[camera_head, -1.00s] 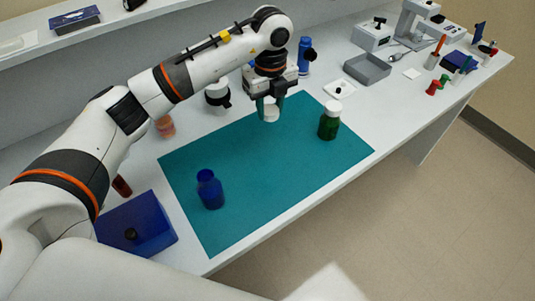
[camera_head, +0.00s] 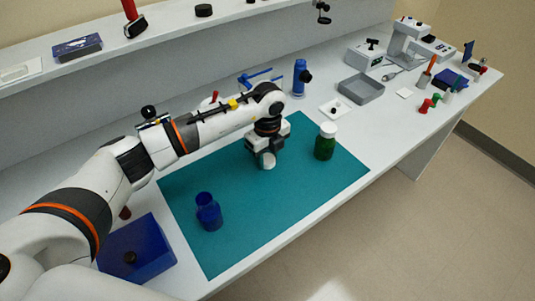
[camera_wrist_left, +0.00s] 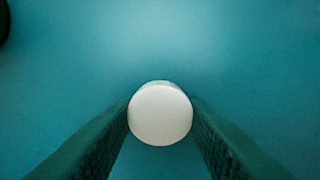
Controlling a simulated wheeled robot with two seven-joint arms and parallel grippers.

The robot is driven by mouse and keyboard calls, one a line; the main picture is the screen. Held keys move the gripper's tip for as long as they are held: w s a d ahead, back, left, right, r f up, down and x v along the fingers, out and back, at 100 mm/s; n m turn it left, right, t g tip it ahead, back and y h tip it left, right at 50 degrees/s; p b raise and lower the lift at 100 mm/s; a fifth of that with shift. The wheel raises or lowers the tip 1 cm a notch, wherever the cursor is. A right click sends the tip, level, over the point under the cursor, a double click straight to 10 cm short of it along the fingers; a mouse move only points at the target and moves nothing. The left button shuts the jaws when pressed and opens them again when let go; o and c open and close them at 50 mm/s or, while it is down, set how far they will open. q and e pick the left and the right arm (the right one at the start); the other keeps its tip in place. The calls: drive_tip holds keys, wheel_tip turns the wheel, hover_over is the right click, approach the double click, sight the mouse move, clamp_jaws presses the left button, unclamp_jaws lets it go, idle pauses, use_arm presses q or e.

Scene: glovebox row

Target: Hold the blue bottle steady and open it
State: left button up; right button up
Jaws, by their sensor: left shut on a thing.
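The blue bottle (camera_head: 208,214) stands upright on the teal mat (camera_head: 225,255), near its left end. Its neck shows no cap. My left gripper (camera_head: 267,158) is over the middle of the mat, pointing down, to the right of and apart from the bottle. It is shut on a round white cap (camera_head: 268,162). In the left wrist view the white cap (camera_wrist_left: 160,113) sits between the two fingertips with teal mat behind it. I cannot tell whether the cap touches the mat. My right gripper is not in view.
A green bottle with a white lid (camera_head: 325,143) stands at the mat's right side. A dark blue box (camera_head: 140,250) lies left of the mat. A blue bottle-like item (camera_head: 300,77) and a grey tray (camera_head: 361,89) stand behind. The mat's front part is clear.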

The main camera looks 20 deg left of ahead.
sight(268, 159)
use_arm(q)
drive_tip(key=shift+f, duration=0.2)
drive_tip(key=o, duration=1.1)
drive_tip(key=shift+r, duration=0.1)
drive_tip(key=shift+r, duration=0.55)
wheel_tip(268, 159, up, 11)
drive_tip(key=shift+r+b, duration=0.1)
drive_tip(key=shift+b, duration=0.95)
